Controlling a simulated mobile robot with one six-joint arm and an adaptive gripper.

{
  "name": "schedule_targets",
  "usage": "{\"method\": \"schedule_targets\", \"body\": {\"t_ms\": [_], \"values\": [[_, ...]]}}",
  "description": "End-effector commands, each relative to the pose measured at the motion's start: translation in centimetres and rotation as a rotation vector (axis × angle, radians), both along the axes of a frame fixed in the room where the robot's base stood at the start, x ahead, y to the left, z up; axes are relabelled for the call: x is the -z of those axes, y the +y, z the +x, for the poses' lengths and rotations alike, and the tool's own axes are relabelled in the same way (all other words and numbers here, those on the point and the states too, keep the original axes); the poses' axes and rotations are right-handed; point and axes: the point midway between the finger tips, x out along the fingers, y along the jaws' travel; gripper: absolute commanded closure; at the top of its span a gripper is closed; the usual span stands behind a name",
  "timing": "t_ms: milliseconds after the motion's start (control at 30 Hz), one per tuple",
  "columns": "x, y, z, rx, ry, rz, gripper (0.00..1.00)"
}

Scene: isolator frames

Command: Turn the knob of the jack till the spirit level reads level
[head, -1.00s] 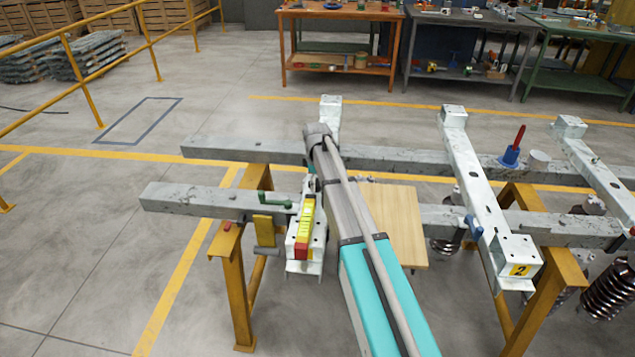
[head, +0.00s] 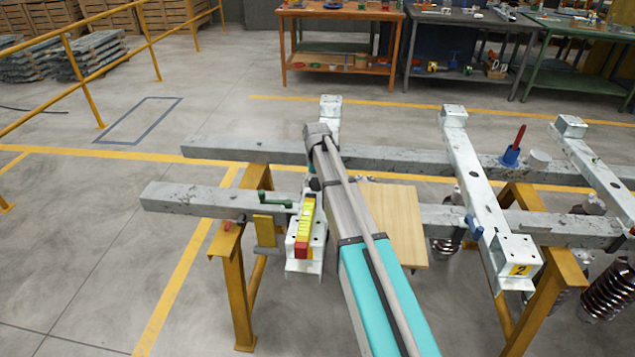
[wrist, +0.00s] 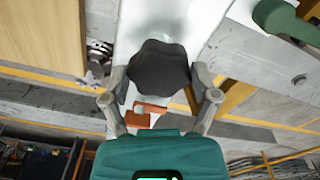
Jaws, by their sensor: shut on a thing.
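A dark, lobed knob (wrist: 158,66) sits between the two fingers of my gripper (wrist: 160,98) in the wrist view, and the fingers are shut on its sides. The rest of the jack is mostly hidden behind the knob and gripper. The spirit level (head: 306,222), yellow with a red near end, lies along a white cross member (head: 303,265) in the head view. Its bubble is too small to read. In the head view my arm covers most of the gripper and knob.
A green crank handle (head: 275,200) stands left of the level on a grey rail (head: 185,201); a green part also shows in the wrist view (wrist: 285,18). A wooden board (head: 400,235) is right of my arm. Yellow trestles (head: 235,285) carry the rails.

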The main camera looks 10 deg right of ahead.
Motion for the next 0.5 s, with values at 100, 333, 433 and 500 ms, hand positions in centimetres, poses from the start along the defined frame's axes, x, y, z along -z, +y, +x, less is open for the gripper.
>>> {"method": "schedule_targets", "body": {"t_ms": [100, 333, 433, 500], "values": [[0.05, 0.11, -0.3, 0.111, 0.006, 0.003, 0.7], [0.05, 0.08, -0.29, 0.33, 0.005, 0.004, 0.7], [0.04, 0.07, -0.26, 0.425, 0.005, 0.005, 0.7], [0.04, 0.06, -0.27, 0.492, 0.004, 0.005, 0.7]]}}
